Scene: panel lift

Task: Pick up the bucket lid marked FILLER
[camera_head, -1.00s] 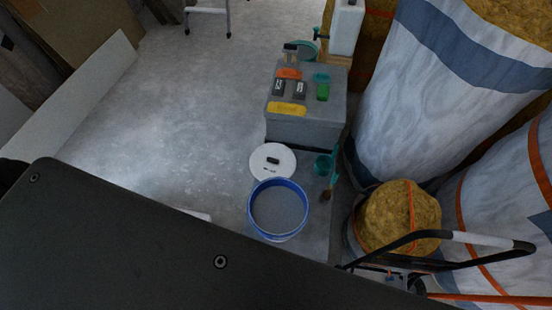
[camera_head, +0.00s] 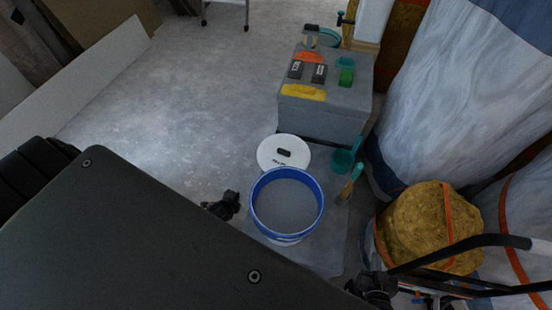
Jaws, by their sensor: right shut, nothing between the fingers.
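The round white lid (camera_head: 268,152) lies flat behind the blue-rimmed bucket, with a dark handle slot and small dark lettering too small to read. The bucket (camera_head: 318,205) stands upright, with grey inside, and hides the lid's near edge. My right gripper (camera_head: 376,286) is at the lower right, shut and empty, near the black cart handle and well apart from the lid. My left gripper (camera_head: 228,203) shows small and dark to the left of the bucket, apart from bucket and lid. Its jaws are too small to read.
A grey toolbox (camera_head: 322,122) with tools on top stands behind the lid. A teal scoop (camera_head: 344,160) and a brush (camera_head: 351,185) lie at its right. An insulation roll (camera_head: 425,225) and black cart handle (camera_head: 470,243) crowd the right.

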